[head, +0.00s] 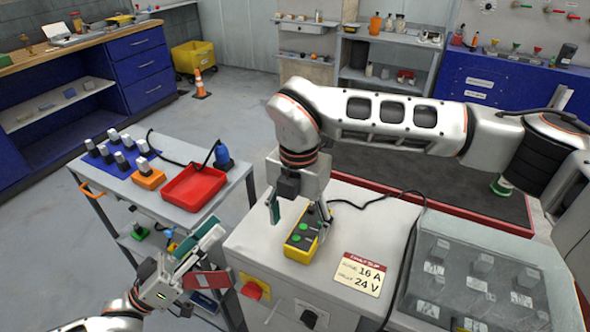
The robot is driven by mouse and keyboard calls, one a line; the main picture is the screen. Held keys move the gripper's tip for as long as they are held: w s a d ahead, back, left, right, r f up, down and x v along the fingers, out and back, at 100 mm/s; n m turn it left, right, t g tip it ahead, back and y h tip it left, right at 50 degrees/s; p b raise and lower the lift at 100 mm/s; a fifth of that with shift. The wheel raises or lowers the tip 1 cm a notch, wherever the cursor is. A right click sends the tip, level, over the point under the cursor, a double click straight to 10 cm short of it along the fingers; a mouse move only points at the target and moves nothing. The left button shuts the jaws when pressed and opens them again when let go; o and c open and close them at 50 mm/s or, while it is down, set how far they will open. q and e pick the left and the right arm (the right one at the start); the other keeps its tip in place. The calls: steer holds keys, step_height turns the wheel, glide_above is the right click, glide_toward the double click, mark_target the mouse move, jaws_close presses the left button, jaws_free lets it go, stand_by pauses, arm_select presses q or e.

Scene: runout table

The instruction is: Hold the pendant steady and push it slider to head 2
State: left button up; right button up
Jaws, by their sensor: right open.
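The pendant (301,238), a yellow box with a dark face and green buttons, lies on top of the white cabinet (262,240) near its left edge. Its slider and head markings are too small to make out. My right gripper (298,212) points down over the pendant's far end, open, with one finger to the left and one to the right; contact with the pendant cannot be told. My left gripper (218,258) is open and empty, low in front of the cabinet's left side, apart from the pendant.
A fault slip (359,273) reading 16 A, 24 V lies right of the pendant. A black cable (385,194) runs behind it. A clear-covered case (470,285) is at right. A cart with a red tray (193,190) stands at left. A red knob (252,290) sticks out of the cabinet front.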

mark_target(298, 245)
arm_select(q)
steer(key=w+d+r+n+g+y, duration=0.1)
steer(key=w+d+r+n+g, duration=1.35)
steer(key=n, duration=1.05)
steer(key=s+d+f+m+g+y, duration=0.2)
steer(key=d+f+m+g+y, duration=0.1)
steer(key=d+f+m+y, duration=0.25)
arm_select(e)
steer(key=shift+f, duration=0.2)
arm_select(q)
steer(key=shift+w+a+f+t+y, duration=0.15)
steer(key=shift+a+f+y, duration=0.4)
steer(key=shift+y, duration=0.65)
steer(key=shift+w+a+f+t+y, duration=0.2)
steer(key=shift+a+f+y, duration=0.3)
steer(key=shift+y, duration=0.65)
steer(key=shift+w+a+f+t+y, duration=0.15)
steer(key=shift+a+f+y, duration=0.35)
steer(key=shift+y, duration=0.7)
arm_select(e)
steer(key=shift+f, duration=3.7)
arm_select(q)
steer(key=shift+a+r, duration=0.1)
